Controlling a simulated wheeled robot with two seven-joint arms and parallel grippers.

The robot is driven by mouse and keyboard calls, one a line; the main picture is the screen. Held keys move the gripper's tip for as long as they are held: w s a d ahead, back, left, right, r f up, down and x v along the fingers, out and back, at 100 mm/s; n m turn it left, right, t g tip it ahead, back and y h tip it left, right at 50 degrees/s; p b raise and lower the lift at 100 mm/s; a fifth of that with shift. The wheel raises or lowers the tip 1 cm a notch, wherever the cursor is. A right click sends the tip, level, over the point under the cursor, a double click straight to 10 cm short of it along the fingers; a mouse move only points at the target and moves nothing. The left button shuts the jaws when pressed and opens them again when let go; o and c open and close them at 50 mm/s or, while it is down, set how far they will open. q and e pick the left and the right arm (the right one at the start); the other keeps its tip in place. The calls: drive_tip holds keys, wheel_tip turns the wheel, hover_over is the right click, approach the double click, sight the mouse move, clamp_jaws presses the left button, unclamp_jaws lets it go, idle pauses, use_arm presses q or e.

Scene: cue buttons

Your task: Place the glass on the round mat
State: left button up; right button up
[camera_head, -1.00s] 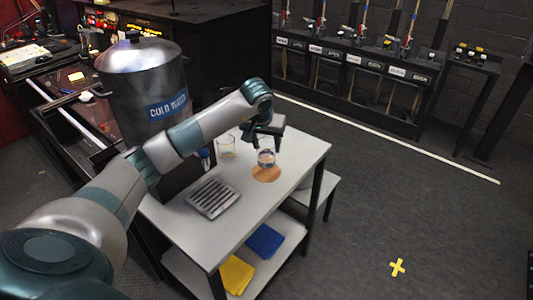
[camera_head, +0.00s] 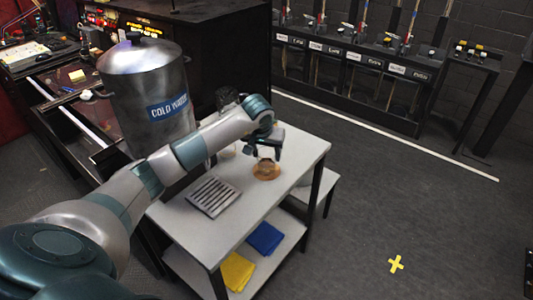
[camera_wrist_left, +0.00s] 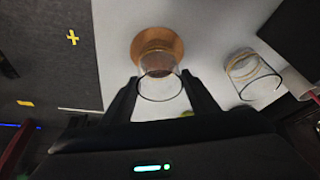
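A clear glass (camera_head: 265,165) is upright over the round brown mat (camera_head: 276,174) on the grey table. In the left wrist view the glass (camera_wrist_left: 160,68) sits between the two dark fingers of my left gripper (camera_wrist_left: 160,82), which meet its sides. The mat (camera_wrist_left: 158,36) shows around and beyond its base. In the head view my left gripper (camera_head: 266,153) partly hides the glass. The base is at or very near the mat; I cannot tell whether it touches. My right gripper is out of view.
A second glass (camera_wrist_left: 245,68) stands beside the mat and is mostly hidden behind my arm in the head view. A slatted drip tray (camera_head: 213,197) and a large metal cold-water pot (camera_head: 147,85) are to the left. Yellow (camera_head: 237,272) and blue (camera_head: 265,238) cloths lie on the lower shelf.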

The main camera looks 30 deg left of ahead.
use_arm(q)
drive_tip(key=shift+o, duration=0.8)
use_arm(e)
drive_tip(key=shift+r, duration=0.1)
use_arm(q)
drive_tip(key=shift+r, duration=0.45)
drive_tip(key=b+v, duration=0.2)
drive_tip(key=v, duration=0.9)
drive_tip(key=shift+s+b, duration=0.2)
drive_tip(key=shift+b, duration=0.2)
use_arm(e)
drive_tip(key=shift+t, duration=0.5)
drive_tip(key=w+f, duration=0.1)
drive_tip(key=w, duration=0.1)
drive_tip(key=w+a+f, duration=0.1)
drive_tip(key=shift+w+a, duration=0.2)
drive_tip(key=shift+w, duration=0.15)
use_arm(q)
drive_tip(key=shift+d+r, duration=0.1)
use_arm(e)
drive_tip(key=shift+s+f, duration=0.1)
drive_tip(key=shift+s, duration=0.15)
